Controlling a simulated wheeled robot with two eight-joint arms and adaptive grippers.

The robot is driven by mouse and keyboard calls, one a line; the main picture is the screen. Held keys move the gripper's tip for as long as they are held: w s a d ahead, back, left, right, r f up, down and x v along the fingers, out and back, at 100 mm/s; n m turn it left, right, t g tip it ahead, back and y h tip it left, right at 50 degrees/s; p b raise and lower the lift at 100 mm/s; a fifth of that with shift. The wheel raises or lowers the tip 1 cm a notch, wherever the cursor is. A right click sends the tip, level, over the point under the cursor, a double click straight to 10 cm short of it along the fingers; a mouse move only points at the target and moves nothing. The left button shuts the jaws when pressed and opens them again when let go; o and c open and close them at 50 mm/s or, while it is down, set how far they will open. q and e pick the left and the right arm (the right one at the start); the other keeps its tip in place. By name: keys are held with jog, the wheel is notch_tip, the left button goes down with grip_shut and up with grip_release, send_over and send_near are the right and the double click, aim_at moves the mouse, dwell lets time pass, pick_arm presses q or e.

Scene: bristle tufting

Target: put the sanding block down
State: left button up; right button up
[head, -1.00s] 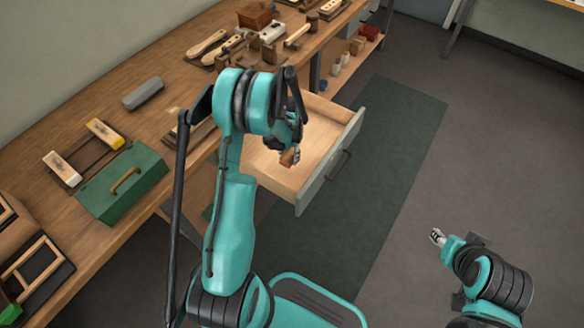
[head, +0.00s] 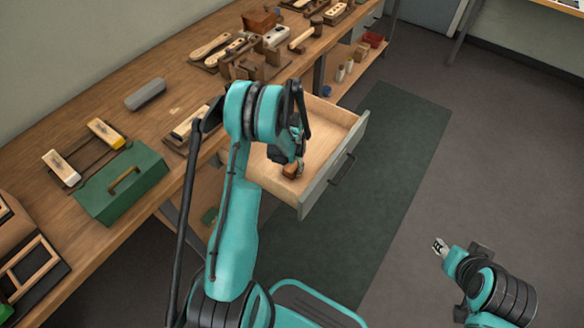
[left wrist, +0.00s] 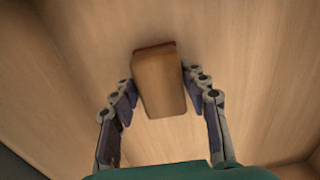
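The sanding block (head: 291,170), a small brown wooden block, is low inside the open drawer (head: 322,185). In the left wrist view the block (left wrist: 160,80) sits between the fingers of my left gripper (left wrist: 158,88), against the pale wooden drawer floor. A gap shows between the block and the left finger; the right finger is very close to it. The fingers look spread, wider than the block. In the head view my left gripper (head: 297,160) is partly hidden by its own arm. My right gripper (head: 439,246) is far from the drawer, over the floor, and too small to read.
The workbench (head: 75,125) carries a green box (head: 122,184), a grey block (head: 145,94), brushes and several tools. The drawer's grey front (head: 336,168) stands out over the green mat (head: 395,165). The drawer floor around the block is clear.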

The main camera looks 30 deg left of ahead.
pick_arm(q)
jog(key=shift+o, duration=0.8)
jog(key=shift+a+f, duration=0.15)
jog(key=shift+f, duration=0.25)
jog(key=shift+r, duration=0.15)
jog(key=shift+r+p, duration=0.45)
jog(key=s+d+r+t+p, duration=0.1)
jog(key=s+d+r+p, duration=0.15)
jog(key=r, duration=0.65)
jog(key=s+d+r+t+p, duration=0.1)
jog(key=d+r, duration=0.2)
jog(key=r, duration=0.7)
jog(key=s+d+r+t+p, duration=0.1)
jog(key=s+d+r+p, duration=0.1)
jog(key=r, duration=0.7)
jog(key=s+d+r+t, duration=0.2)
jog(key=s+d+r, duration=0.1)
jog(key=s, duration=0.3)
jog(key=s+d+r+t, duration=0.2)
jog(key=s+d+r, duration=0.1)
jog(key=s+d, duration=0.2)
jog(key=shift+s+n, duration=0.4)
jog(key=shift+s, duration=0.7)
